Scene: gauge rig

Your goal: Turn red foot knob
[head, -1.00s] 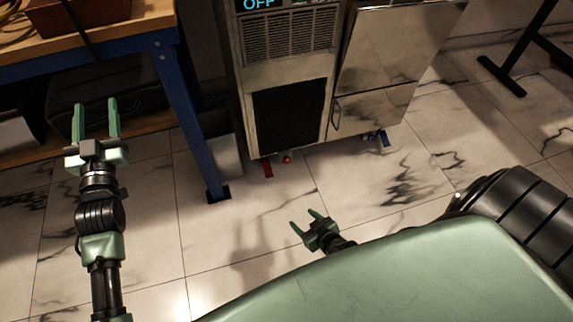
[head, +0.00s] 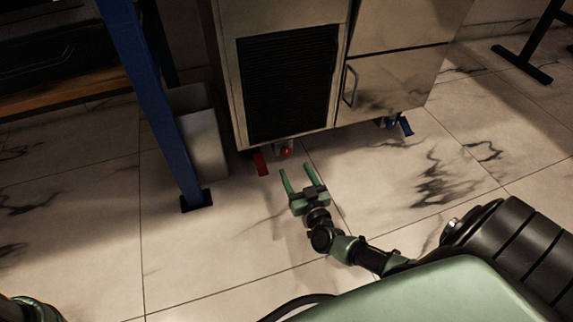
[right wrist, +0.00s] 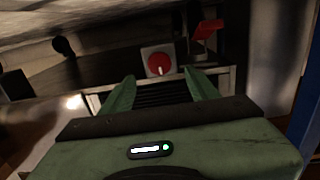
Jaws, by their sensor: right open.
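The red foot knob (head: 287,151) sits low under the front of the metal cabinet, just right of a red pedal (head: 260,163). In the right wrist view the knob (right wrist: 160,63) is round, with a pale mark at its lower edge, on a light square plate. The red pedal (right wrist: 207,34) is to its upper right there. My right gripper (head: 297,168) is open and empty, its fingers pointing at the knob from a short distance. In the right wrist view the knob appears between and beyond the fingertips (right wrist: 161,78). My left gripper is out of view.
The cabinet (head: 231,80) stands above the knob, with a dark grille. A blue pedal (head: 405,125) is under its right side. A blue table leg (head: 160,110) and a pale bin (head: 205,145) stand to the left. The marble floor in front is clear.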

